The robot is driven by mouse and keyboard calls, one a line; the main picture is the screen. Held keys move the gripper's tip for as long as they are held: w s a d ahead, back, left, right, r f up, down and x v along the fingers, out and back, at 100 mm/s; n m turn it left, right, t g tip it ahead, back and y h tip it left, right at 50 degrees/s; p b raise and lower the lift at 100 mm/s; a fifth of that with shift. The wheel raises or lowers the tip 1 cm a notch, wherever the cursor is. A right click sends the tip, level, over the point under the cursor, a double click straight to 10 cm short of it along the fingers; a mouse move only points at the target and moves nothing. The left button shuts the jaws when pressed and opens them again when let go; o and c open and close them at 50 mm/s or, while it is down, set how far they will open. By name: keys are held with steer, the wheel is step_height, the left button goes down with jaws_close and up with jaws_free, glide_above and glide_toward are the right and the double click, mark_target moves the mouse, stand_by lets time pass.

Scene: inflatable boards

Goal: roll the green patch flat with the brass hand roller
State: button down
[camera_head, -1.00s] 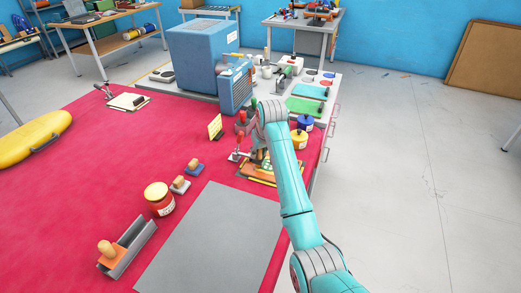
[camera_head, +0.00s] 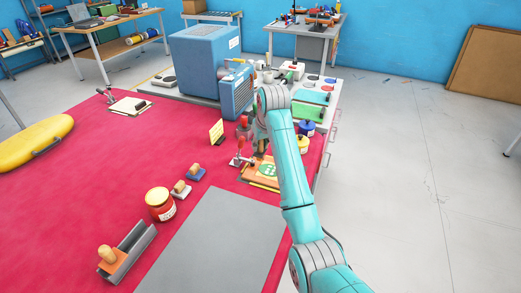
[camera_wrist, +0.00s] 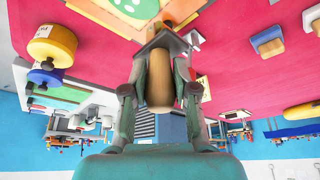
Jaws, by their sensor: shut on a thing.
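My gripper (camera_head: 261,146) is shut on the wooden handle of the brass hand roller (camera_wrist: 158,82). In the wrist view the handle stands between my two fingers, with a grey metal frame and a brass-coloured drum beyond it. The green patch (camera_head: 267,171) with pale marks lies on an orange board (camera_head: 258,183) at the near right edge of the red table. The patch also shows cut off at the top of the wrist view (camera_wrist: 132,6). The roller is just behind the patch; I cannot tell whether it touches the board.
A red-handled clamp (camera_head: 238,150) stands left of the board, with a yellow sign (camera_head: 216,132) behind. Yellow and blue pots (camera_head: 298,141) stand to the right. A blue machine (camera_head: 205,58) is behind.

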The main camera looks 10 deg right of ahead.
steer(key=shift+r, duration=0.65)
steer(key=shift+f, duration=0.15)
steer(key=shift+s+d+f, duration=0.25)
steer(key=shift+d+f, duration=0.05)
steer(key=shift+f, duration=0.6)
steer(key=shift+s+d+f, duration=0.3)
steer(key=shift+f, duration=0.65)
steer(key=shift+s+d+f, duration=0.25)
steer(key=shift+d+f, duration=0.05)
steer(key=shift+f, duration=0.6)
steer(key=shift+f, duration=0.7)
